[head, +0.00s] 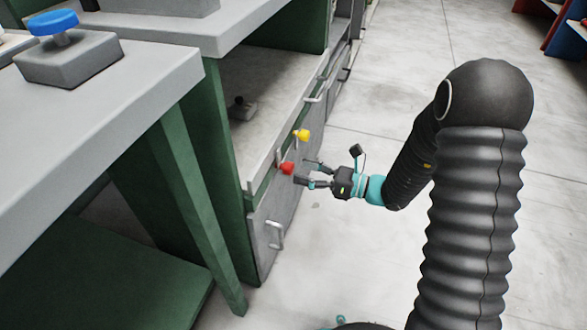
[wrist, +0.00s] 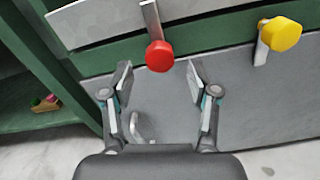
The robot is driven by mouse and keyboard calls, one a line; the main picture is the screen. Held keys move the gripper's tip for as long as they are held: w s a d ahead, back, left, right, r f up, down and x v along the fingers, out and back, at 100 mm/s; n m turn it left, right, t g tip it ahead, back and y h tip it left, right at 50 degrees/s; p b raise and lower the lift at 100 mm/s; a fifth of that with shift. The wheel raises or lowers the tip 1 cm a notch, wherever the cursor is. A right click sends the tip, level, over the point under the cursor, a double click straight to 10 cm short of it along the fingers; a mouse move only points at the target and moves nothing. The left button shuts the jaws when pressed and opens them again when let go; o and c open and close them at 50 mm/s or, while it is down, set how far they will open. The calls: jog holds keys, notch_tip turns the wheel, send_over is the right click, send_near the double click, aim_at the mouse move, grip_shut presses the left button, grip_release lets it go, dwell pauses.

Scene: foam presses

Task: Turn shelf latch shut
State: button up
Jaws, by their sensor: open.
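Two latch knobs sit on the front of a green and grey cabinet. The red knob (head: 287,169) is on the left, at the end of a flat metal bar pointing up, and it also shows in the wrist view (wrist: 160,56). The yellow knob (head: 302,135) is farther along the front and shows at the right of the wrist view (wrist: 280,34). My gripper (head: 308,173) is open and faces the cabinet front. In the wrist view the red knob appears between and just beyond my fingertips (wrist: 158,72). I cannot tell which knob is the shelf latch.
Grey door panels with handles (head: 275,235) lie below the knobs. A grey-topped table (head: 160,85) with a blue button (head: 53,22) on a grey box stands at the left. A small dark item (head: 240,108) rests on the shelf. The floor (head: 350,240) right of the cabinet is clear.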

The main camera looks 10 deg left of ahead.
jog(key=d, duration=0.7)
jog(key=shift+s+d, duration=0.3)
jog(key=shift+d, duration=0.1)
jog(key=s+d+f+n+g+h, duration=0.1)
jog(key=s+f+n+g+h, duration=0.35)
jog(key=s, duration=0.25)
jog(key=s+d+r+n+g+h+p, duration=0.1)
jog(key=s+d+r+n+h, duration=0.2)
jog(key=s+d+n+h, duration=0.5)
jog(key=s+d+r+n+t+h+p, duration=0.2)
jog(key=d+r+n+t, duration=0.2)
jog(key=r, duration=0.7)
jog(key=s+d+r+n+t+h+p, duration=0.3)
jog(key=d+r+n+t, duration=0.2)
jog(key=r, duration=0.7)
jog(key=shift+s+d+t, duration=0.35)
jog(key=shift+d+t, duration=0.1)
jog(key=shift+d, duration=0.1)
jog(key=shift+h, duration=0.25)
